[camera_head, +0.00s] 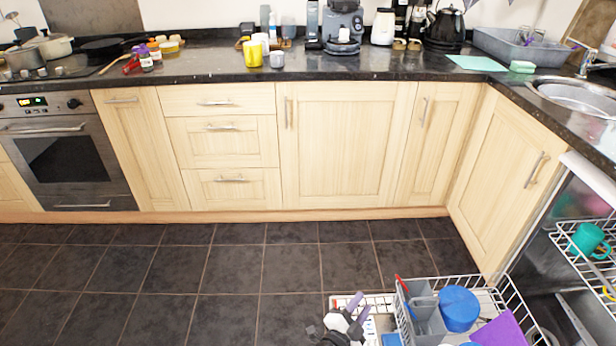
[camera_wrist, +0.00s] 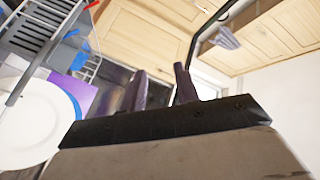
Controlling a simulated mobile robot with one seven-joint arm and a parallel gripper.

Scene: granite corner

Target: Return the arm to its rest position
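My gripper (camera_head: 356,309) is low at the bottom centre of the head view, just left of the pulled-out lower dishwasher rack (camera_head: 512,296). In the wrist view its two dark purple fingers (camera_wrist: 160,76) stand apart with a gap between them. Nothing is visible between them, so it is open and empty. The wrist view looks past the fingers at the rack and the pale cupboard fronts (camera_wrist: 150,35). Most of my arm is out of the head view.
The rack holds a grey cutlery basket (camera_head: 424,312), a blue round dish (camera_head: 459,308), a purple item (camera_head: 502,330) and a white plate (camera_wrist: 35,122). A teal mug (camera_head: 590,240) sits in the upper rack. The dark tiled floor (camera_head: 200,280) at left is clear.

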